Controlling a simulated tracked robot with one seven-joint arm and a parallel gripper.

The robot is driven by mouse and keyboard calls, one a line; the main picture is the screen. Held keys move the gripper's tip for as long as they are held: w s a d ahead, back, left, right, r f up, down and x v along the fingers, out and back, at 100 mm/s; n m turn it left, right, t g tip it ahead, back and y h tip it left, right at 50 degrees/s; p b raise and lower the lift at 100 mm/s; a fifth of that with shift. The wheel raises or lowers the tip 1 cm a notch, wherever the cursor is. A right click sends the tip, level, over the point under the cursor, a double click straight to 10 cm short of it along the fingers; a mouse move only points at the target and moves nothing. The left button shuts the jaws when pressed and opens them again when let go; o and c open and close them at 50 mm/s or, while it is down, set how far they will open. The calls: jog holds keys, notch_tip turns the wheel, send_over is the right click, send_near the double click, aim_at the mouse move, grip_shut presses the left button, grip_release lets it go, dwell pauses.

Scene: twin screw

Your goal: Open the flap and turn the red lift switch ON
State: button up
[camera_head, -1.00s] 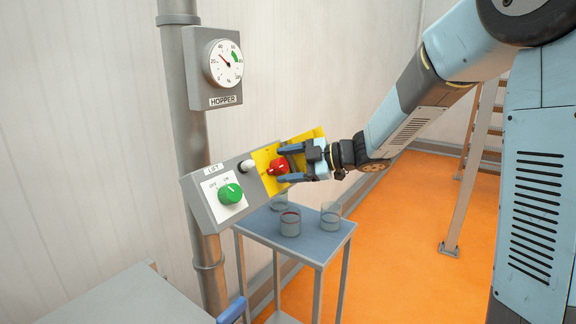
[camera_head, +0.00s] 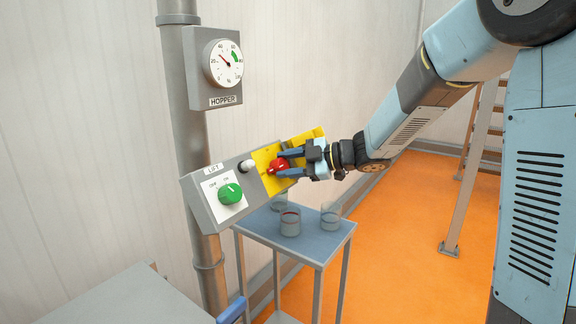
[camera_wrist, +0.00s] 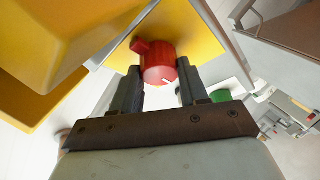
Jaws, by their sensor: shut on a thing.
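The red lift switch (camera_head: 279,166) is a round knob on a yellow plate (camera_head: 262,158) at the right part of the grey control box. It also shows in the wrist view (camera_wrist: 157,62), with a grip bar and a small white mark. The yellow flap (camera_head: 316,134) stands open beyond the switch; a large yellow panel (camera_wrist: 35,45) fills the left of the wrist view. My gripper (camera_head: 281,164) is shut on the red switch, with one finger on either side. The fingers partly cover the switch, and its ON/OFF labels cannot be read.
A green knob (camera_head: 231,194) with OFF and ON marks sits on the box under the LIFT label, near a white button or lamp (camera_head: 247,165). A HOPPER gauge (camera_head: 222,64) hangs above on the pipe. A small table (camera_head: 318,248) with several glass jars stands below.

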jog(key=shift+s+f+m, duration=0.1)
jog(key=shift+m, duration=0.3)
jog(key=m+t, duration=0.1)
jog(key=m, duration=0.3)
jog(key=shift+m+t+y, duration=0.3)
jog(key=shift+t, duration=0.1)
jog(key=m+t, duration=0.1)
jog(key=m, duration=0.1)
jog(key=m+t, duration=0.1)
jog(key=m, duration=0.2)
jog(key=shift+s+m+t, duration=0.1)
jog(key=shift+m+t, duration=0.2)
jog(key=m+t+h, duration=0.1)
jog(key=m, duration=0.2)
jog(key=m+t+h, duration=0.1)
jog(key=m, duration=0.2)
jog(key=shift+m, duration=0.3)
jog(key=shift+m+t+h, duration=0.6)
jog(key=shift+m+h, duration=0.1)
jog(key=shift+m, duration=1.6)
jog(key=o, duration=1.1)
jog(key=shift+a, duration=0.1)
jog(key=shift+c, duration=0.2)
